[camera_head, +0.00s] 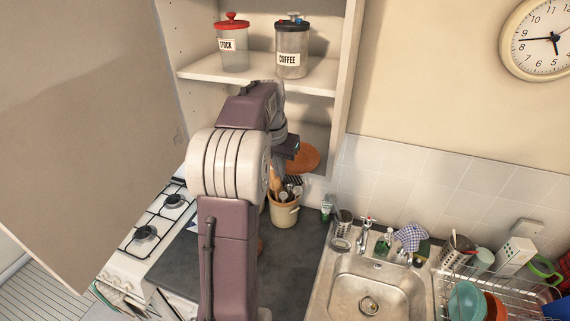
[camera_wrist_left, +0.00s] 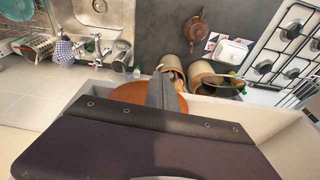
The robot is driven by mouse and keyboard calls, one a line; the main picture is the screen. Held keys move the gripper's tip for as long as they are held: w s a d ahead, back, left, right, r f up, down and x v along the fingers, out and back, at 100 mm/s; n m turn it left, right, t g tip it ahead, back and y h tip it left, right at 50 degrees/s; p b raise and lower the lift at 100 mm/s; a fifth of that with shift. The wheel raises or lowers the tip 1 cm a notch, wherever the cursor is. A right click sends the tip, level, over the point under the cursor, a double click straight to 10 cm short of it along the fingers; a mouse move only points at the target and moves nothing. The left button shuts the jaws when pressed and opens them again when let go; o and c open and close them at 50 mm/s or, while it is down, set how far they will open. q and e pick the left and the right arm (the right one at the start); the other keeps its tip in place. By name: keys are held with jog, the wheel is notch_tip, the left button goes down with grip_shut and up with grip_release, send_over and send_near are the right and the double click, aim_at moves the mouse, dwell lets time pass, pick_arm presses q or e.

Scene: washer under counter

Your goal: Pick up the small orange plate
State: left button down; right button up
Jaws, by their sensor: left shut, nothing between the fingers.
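The small orange plate (camera_head: 307,158) lies on the bottom shelf of the open wall cupboard, partly hidden behind my left gripper (camera_head: 292,150). In the left wrist view the plate (camera_wrist_left: 128,94) shows mostly to the left of the dark fingers (camera_wrist_left: 163,92), which cover part of it. The fingers are shut with nothing between them. They are very close to the plate; I cannot tell whether they touch it. My right gripper is in neither view.
Jars marked STOCK (camera_head: 233,42) and COFFEE (camera_head: 292,50) stand on the shelf above. The open cupboard door (camera_head: 90,90) fills the left. Below are a utensil pot (camera_head: 284,213), a sink (camera_head: 370,290) and a full dish rack (camera_head: 450,290).

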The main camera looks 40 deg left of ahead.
pick_arm(q)
jog(key=s+d+r+b, duration=0.2)
jog(key=s+b, duration=0.2)
jog(key=s, duration=0.7)
jog(key=shift+s+d, duration=0.2)
jog(key=shift+d, duration=0.1)
